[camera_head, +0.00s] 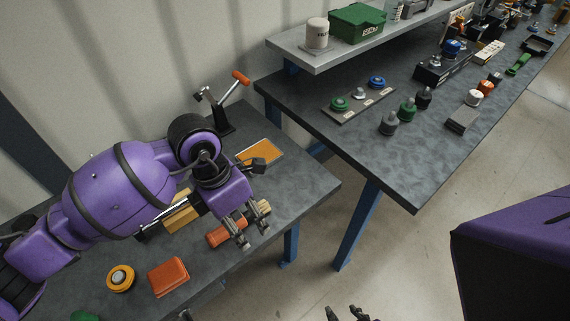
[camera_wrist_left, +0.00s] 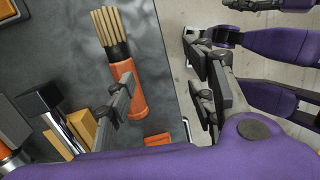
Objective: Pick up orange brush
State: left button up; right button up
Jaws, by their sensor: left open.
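The orange brush (camera_head: 222,236) lies on the grey table near its front edge, with an orange handle and pale bristles. In the left wrist view the brush (camera_wrist_left: 137,94) has its bristles pointing up the picture. My left gripper (camera_head: 241,232) is open above the brush and partly hides it in the head view. In the left wrist view one finger of the left gripper (camera_wrist_left: 166,104) overlaps the brush handle, and the other is beyond the table edge; nothing is gripped. Dark fingertips of my right gripper (camera_head: 346,313) show at the bottom of the head view, cut off.
An orange box (camera_head: 168,277), a yellow-orange round piece (camera_head: 120,278) and a wooden-coloured block (camera_head: 181,215) lie near the brush. A clamp with an orange handle (camera_head: 225,100) and an orange tray (camera_head: 260,151) are behind. Another table (camera_head: 390,165) with couplers stands right.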

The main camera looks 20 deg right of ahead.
aim_at(239, 222)
pick_arm(q)
jog(key=shift+t+y, duration=0.7)
jog(key=shift+y, duration=0.1)
jog(key=w+a, duration=0.1)
jog(key=w, duration=0.1)
jog(key=w+a+r, duration=0.1)
jog(key=w+a, duration=0.1)
jog(key=shift+w, duration=0.15)
jog(key=shift+w+a+f, duration=0.15)
jog(key=shift+a+f, duration=0.05)
jog(key=shift+f, duration=0.1)
jog(key=f, duration=0.6)
jog(key=shift+s+f, duration=0.35)
jog(key=shift+s, duration=0.05)
jog(key=shift+c, duration=0.5)
jog(key=c, duration=1.1)
